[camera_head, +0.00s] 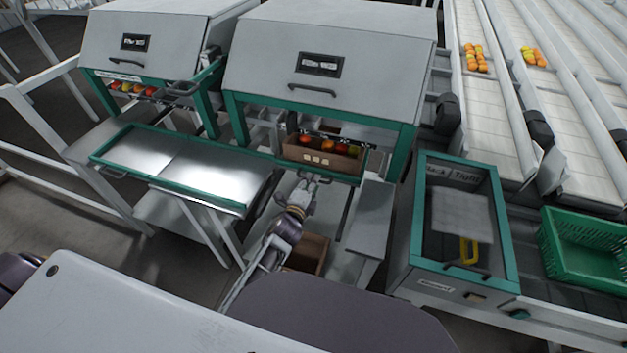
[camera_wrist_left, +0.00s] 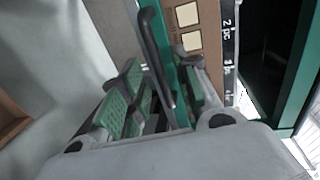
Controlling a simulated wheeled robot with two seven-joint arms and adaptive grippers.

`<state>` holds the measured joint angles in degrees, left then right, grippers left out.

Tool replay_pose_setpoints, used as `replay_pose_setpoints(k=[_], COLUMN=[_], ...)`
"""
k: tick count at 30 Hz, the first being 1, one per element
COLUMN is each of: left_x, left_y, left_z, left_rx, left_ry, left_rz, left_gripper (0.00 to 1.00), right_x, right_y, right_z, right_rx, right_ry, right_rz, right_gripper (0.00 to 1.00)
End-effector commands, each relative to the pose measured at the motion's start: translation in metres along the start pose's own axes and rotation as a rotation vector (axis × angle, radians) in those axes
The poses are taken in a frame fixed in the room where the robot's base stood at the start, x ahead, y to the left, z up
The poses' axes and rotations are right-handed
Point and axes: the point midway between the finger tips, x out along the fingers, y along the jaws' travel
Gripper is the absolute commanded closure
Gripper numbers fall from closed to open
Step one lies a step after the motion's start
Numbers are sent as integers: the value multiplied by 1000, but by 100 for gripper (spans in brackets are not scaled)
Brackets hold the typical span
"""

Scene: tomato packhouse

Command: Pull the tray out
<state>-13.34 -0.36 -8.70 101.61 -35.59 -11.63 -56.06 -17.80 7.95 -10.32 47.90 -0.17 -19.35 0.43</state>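In the head view, a tray with a green front edge (camera_head: 338,177) sits under the right-hand grey hood. It carries a brown cardboard box (camera_head: 303,157) with red and orange tomatoes. My left gripper (camera_head: 304,184) is at the front of this tray. In the left wrist view, the tray's green edge (camera_wrist_left: 178,58) and dark bar handle (camera_wrist_left: 152,48) are close up. My left gripper (camera_wrist_left: 158,92) is open, its green-padded fingers on either side of the handle's lower part. I cannot tell whether they touch it. My right gripper is not in view.
A shiny metal tray (camera_head: 145,150) with a green rim juts out on the left. A grey bin with a green frame (camera_head: 420,215) and a green crate (camera_head: 560,262) stand to the right. A brown box (camera_head: 310,252) is low under my left arm.

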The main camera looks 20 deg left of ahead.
Motion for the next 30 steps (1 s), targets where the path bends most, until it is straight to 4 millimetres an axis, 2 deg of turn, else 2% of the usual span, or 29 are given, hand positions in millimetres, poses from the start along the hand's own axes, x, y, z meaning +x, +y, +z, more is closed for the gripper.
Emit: replay_pose_setpoints(k=[10,24,30], left_x=[24,28,28], left_y=[1,0,0], left_z=[0,0,0], left_rx=[-1,-1,-1], left_ry=[0,0,0], left_rz=[1,1,1], left_gripper=[69,69,94], right_x=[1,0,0], right_y=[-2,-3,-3], right_z=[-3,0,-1], right_rx=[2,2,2], right_ry=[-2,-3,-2], right_rz=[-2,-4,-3], right_gripper=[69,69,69])
